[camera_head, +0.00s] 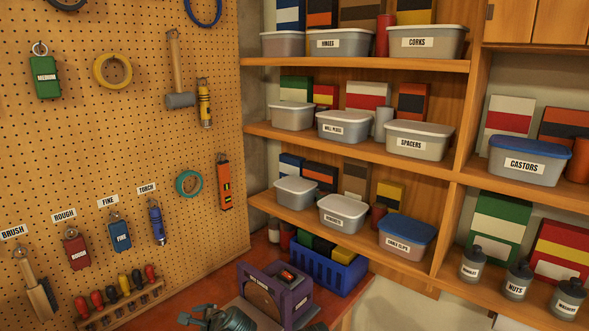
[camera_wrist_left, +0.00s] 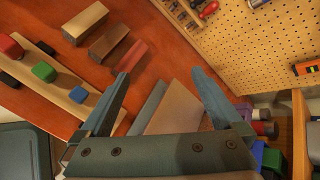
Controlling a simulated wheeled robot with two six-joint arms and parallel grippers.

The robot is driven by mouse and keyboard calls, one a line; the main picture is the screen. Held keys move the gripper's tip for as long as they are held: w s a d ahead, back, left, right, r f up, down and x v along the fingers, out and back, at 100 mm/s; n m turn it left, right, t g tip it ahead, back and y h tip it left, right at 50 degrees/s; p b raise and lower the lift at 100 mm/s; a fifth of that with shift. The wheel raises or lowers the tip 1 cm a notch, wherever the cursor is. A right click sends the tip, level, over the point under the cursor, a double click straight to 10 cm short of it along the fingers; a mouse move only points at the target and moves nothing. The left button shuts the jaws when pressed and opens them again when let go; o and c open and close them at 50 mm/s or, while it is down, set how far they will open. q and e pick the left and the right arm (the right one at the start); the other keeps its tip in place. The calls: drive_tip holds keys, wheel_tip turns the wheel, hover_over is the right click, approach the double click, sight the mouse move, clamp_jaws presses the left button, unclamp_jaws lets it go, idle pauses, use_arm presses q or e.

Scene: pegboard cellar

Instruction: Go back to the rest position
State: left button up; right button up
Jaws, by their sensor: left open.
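My left gripper (camera_wrist_left: 159,74) shows in the left wrist view with its two dark teal fingers spread wide apart. It is open, and nothing is clamped between the fingers. A pale flat surface (camera_wrist_left: 176,108) shows behind and between the fingers; I cannot tell what it is. In the head view a grey-green shape (camera_head: 228,319) is cut off at the bottom edge; I cannot tell whether it is part of my arm. My right gripper is in neither view.
The red-brown bench (camera_wrist_left: 150,45) carries wooden blocks (camera_wrist_left: 85,22) and a strip with coloured pieces (camera_wrist_left: 77,95). A pegboard (camera_head: 140,150) with hanging tools stands left. Shelves (camera_head: 350,64) with labelled tubs stand right. A purple box (camera_head: 258,289) and blue crate (camera_head: 325,268) are on the bench.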

use_arm(q)
drive_tip(key=s+d+f+n+g+h+b, duration=0.6)
drive_tip(key=s+d+f+n, duration=0.6)
drive_tip(key=d+f, duration=0.6)
drive_tip(key=s+d+h+b, duration=0.1)
drive_tip(key=s+b, duration=0.1)
drive_tip(key=shift+s+d, duration=0.4)
